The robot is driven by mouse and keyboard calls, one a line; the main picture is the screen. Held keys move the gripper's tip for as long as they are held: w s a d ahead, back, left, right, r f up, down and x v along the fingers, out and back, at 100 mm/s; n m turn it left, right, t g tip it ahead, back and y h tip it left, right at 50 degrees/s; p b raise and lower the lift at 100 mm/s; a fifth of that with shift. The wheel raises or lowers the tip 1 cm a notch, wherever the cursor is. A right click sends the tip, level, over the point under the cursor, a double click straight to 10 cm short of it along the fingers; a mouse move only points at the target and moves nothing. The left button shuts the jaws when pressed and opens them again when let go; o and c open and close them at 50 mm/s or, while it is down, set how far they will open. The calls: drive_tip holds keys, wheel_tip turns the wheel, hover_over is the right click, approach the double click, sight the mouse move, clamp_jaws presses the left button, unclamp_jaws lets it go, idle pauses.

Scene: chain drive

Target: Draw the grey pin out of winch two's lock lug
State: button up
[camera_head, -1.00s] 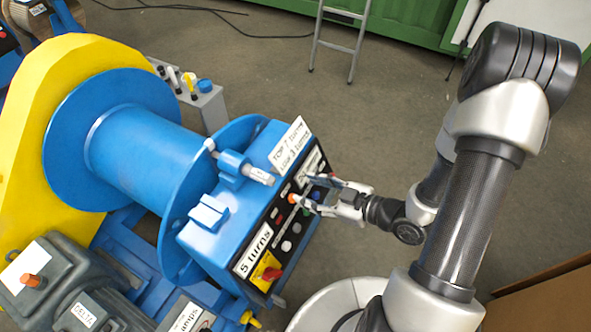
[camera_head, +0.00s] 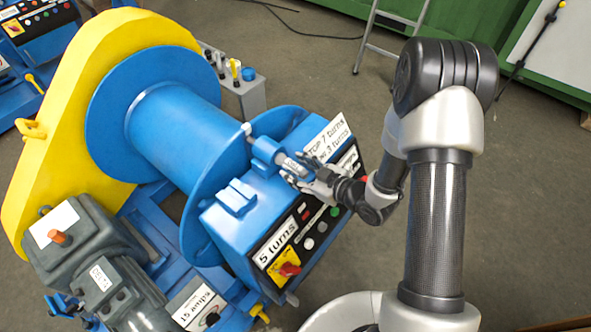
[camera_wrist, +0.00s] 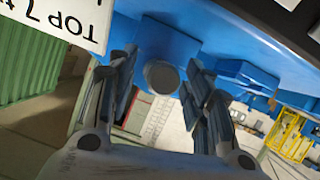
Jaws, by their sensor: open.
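The grey pin (camera_head: 287,162) sticks out of the blue lock lug (camera_head: 265,149) on top of the blue winch's control box. In the wrist view, the pin's round grey end (camera_wrist: 161,77) faces me, between my two fingers. My gripper (camera_head: 299,172) is open, with its fingers on either side of the pin's end. I see a gap between each finger and the pin in the wrist view.
A white "TOP 7 turns" sign (camera_head: 328,138) stands close beside the pin; it also shows in the wrist view (camera_wrist: 72,22). The control panel (camera_head: 300,235) with buttons lies below my gripper. The blue drum (camera_head: 175,135) is to the left. Open floor lies to the right.

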drive_tip(key=shift+w+a+f, duration=0.25)
drive_tip(key=shift+w+a, duration=0.15)
drive_tip(key=shift+a, duration=0.05)
drive_tip(key=shift+c, duration=0.3)
clamp_jaws()
